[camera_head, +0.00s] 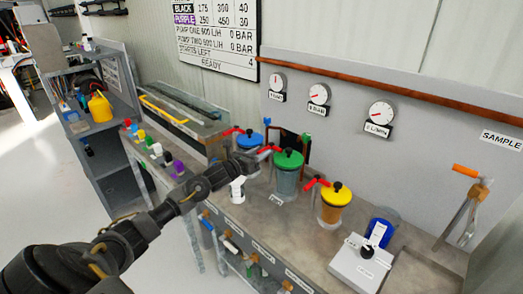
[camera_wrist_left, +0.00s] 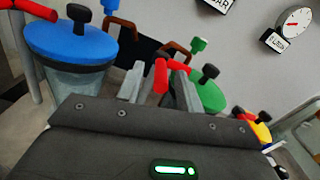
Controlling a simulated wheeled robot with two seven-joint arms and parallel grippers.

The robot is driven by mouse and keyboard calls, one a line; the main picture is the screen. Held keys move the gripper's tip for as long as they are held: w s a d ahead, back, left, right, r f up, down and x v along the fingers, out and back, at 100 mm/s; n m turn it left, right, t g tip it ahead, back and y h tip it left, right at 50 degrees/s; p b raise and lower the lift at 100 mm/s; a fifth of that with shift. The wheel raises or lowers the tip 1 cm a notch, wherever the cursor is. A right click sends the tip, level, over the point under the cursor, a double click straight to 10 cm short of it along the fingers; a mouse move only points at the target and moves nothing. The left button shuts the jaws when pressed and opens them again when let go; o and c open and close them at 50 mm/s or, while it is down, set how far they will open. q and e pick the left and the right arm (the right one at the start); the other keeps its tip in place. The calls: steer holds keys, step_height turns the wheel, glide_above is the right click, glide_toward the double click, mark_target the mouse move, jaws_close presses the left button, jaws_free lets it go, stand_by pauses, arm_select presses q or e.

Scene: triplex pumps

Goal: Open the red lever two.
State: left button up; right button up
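Three pumps have coloured lids and red levers. The middle red lever (camera_head: 270,150) sits by the green lid (camera_head: 288,159). In the left wrist view this red lever (camera_wrist_left: 161,76) shows between my two fingers, in front of the green lid (camera_wrist_left: 208,97). My left gripper (camera_head: 262,155) reaches in from the left, beside the green-lidded pump. Its fingers (camera_wrist_left: 158,88) stand apart with the lever's end between them; I cannot tell whether they touch it. Other red levers are by the blue lid (camera_head: 232,131) and the yellow lid (camera_head: 317,182). My right gripper is not in view.
The blue-lidded pump (camera_wrist_left: 70,42) is close on the left in the wrist view. A white control box (camera_head: 360,262) with a black knob stands at the bench's front right. Gauges (camera_head: 319,94) hang on the back panel. Small coloured items (camera_head: 155,149) stand at left.

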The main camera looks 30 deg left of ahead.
arm_select(q)
steer(key=shift+w+d, duration=0.15)
steer(key=shift+w, duration=0.35)
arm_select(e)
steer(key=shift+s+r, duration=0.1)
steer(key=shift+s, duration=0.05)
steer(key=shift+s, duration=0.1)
arm_select(q)
jaws_close()
